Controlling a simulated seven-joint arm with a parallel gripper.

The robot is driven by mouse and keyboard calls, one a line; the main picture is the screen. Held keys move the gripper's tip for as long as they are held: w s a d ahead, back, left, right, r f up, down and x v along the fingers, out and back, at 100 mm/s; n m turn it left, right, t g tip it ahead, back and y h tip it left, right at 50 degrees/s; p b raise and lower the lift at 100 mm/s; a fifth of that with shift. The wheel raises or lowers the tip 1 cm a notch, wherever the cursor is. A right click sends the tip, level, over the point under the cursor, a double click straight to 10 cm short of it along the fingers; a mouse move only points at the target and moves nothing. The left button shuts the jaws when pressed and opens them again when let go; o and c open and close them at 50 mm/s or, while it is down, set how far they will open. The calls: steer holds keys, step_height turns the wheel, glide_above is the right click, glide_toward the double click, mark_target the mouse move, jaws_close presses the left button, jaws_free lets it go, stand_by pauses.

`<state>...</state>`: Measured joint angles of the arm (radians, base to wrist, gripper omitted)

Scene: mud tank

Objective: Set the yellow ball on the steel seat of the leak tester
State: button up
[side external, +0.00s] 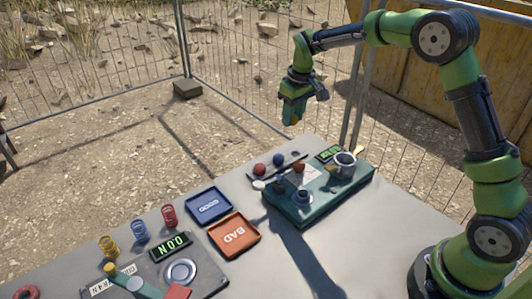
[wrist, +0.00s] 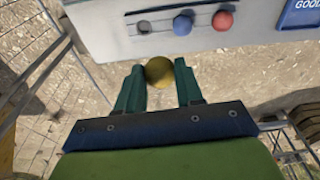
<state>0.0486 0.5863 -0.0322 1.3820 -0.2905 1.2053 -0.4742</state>
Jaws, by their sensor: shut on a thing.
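My gripper (side external: 293,118) hangs in the air beyond the table's far edge in the side external view. In the wrist view its two teal fingers (wrist: 160,74) are shut on the yellow ball (wrist: 159,71), which sits between the tips. In the side external view the ball is mostly hidden by the fingers. The leak tester appears to be the teal box (side external: 330,199) on the table, below and in front of my gripper. A small round metal fitting (side external: 302,197) and a larger metal cup (side external: 345,160) stand on it; I cannot tell which is the steel seat.
A ball rack (wrist: 160,40) holds a blue ball (wrist: 183,25), a red ball (wrist: 222,20) and one empty hollow. Blue GOOD (side external: 209,206) and orange BAD (side external: 233,236) trays, several springs and a grey device (side external: 207,283) stand left. Wire fence (side external: 230,100) lies behind.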

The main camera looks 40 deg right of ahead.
steer(key=s+a+r+n, duration=0.2)
steer(key=s+a, duration=0.6)
steer(key=n, duration=0.2)
glide_above(305, 185)
steer(key=s+a, duration=0.3)
steer(key=a, duration=0.1)
steer(key=shift+g+y, duration=0.3)
steer(key=shift+d+f, duration=0.15)
steer(key=shift+f, duration=3.85)
steer(key=shift+f, duration=1.3)
steer(key=o, duration=1.5)
step_height(305, 185, up, 8)
steer(key=shift+f, duration=0.2)
